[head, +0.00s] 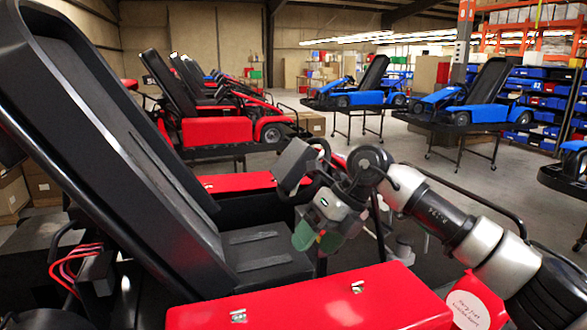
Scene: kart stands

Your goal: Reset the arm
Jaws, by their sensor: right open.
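My right arm comes in from the right over the near red kart (310,310). Its gripper (316,240) hangs beside the front edge of the kart's black seat (262,252), in front of the steering area. The gripper is open, with green pads at the finger ends and nothing seen between them. I cannot tell whether it touches the kart. My left gripper is not in view.
The kart's tall black seat back (95,130) fills the left side. Red wires (72,265) show beside it. Red karts (215,130) stand behind, blue karts (470,105) on black stands at back right. Grey floor (400,150) is clear between them.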

